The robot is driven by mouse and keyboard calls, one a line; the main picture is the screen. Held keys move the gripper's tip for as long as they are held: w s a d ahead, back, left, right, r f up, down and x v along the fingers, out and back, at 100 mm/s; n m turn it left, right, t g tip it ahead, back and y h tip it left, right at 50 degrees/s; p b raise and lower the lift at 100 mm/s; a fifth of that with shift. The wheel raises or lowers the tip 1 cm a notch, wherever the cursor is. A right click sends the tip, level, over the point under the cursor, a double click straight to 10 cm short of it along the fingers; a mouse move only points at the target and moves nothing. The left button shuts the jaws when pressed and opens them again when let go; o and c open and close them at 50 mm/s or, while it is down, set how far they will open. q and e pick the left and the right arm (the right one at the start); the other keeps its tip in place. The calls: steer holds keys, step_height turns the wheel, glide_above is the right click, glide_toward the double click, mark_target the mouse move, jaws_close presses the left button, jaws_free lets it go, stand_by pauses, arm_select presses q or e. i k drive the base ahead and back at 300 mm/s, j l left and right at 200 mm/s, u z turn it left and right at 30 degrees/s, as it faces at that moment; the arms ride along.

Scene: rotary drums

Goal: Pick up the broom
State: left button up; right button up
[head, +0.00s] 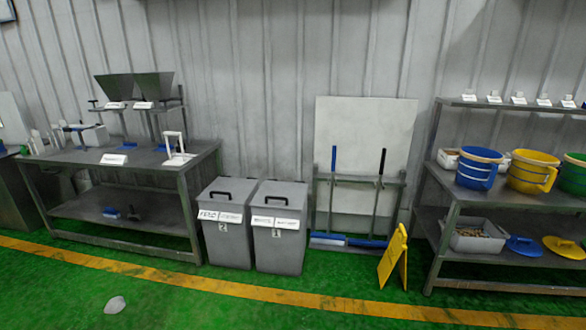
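Two long-handled cleaning tools stand upright against a rack (352,179) in front of a pale board (365,130) by the wall. The left tool (332,185) has a blue upper handle. The right tool (378,195) has a dark handle. Blue heads (365,243) sit at the bottom, at floor level. I cannot tell for sure which of the two is the broom. Neither of my grippers is in view.
Two grey lidded bins (280,243) stand left of the rack. A yellow floor sign (393,258) stands close in front of its right side. A shelf with buckets (480,167) is at right, a workbench (125,160) at left. A pale lump (115,305) lies on the open green floor.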

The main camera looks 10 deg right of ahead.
mark_target(316, 237)
steer(key=i+l+z, duration=0.25)
steer(key=i+z, duration=0.15)
steer(key=i, duration=0.65)
steer(key=i+j+z, duration=0.1)
steer(key=i+z, duration=0.35)
steer(key=i, duration=0.55)
